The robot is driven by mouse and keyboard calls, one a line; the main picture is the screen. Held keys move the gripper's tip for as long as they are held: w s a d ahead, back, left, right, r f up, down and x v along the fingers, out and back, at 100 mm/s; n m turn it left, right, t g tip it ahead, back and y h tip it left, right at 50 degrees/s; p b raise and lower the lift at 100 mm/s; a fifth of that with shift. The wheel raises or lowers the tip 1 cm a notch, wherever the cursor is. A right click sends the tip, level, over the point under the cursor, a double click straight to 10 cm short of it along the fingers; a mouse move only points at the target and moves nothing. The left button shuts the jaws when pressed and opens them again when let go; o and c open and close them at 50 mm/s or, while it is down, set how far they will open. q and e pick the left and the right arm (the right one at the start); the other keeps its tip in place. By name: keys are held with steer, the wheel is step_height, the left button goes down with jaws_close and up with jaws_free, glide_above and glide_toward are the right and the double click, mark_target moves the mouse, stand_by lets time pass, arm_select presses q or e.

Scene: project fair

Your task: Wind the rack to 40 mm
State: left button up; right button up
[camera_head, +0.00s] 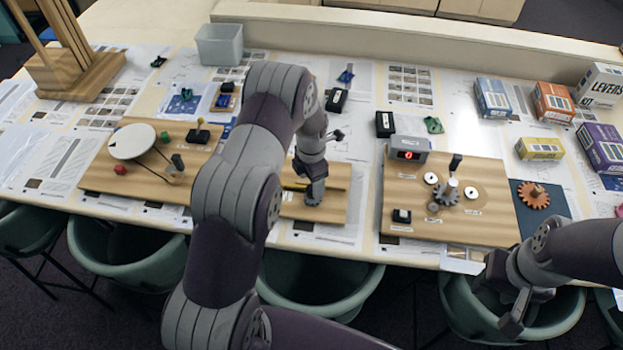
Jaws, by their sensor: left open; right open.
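The middle wooden board (334,207) carries the rack mechanism, largely hidden behind my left arm. A dark slot or bar runs across this board, with a short yellow piece (293,187) at its visible left part. A grey round toothed part (313,199) sits on the board directly under my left gripper (313,181). That gripper points down, open, over it; I cannot tell whether they touch. The scale and the rack's position cannot be read. My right gripper (514,297) is open and empty, in front of the table's edge at lower right.
The left board (108,177) holds a white disc. The right board (488,222) holds gears, a crank and a box with a red display (408,155). An orange gear (533,195) and several boxes are at right. Green chairs line the front edge.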

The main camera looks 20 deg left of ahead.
arm_select(q)
steer(key=shift+d+f+p, duration=0.15)
steer(key=shift+d+f, duration=0.2)
steer(key=shift+f, duration=0.2)
steer(key=shift+d+f+p, duration=0.15)
steer(key=shift+d+f, duration=0.15)
steer(key=shift+f, duration=0.2)
steer(key=shift+w+a+f, duration=0.1)
steer(key=shift+f, duration=0.2)
steer(key=shift+a+f, duration=0.25)
steer(key=shift+a, duration=0.2)
steer(key=shift+r, duration=0.1)
steer(key=c, duration=0.4)
steer(key=shift+d, duration=0.2)
steer(key=c, duration=0.6)
steer(key=shift+c, duration=0.2)
arm_select(e)
steer(key=shift+d+r, duration=0.2)
steer(key=shift+r, duration=0.25)
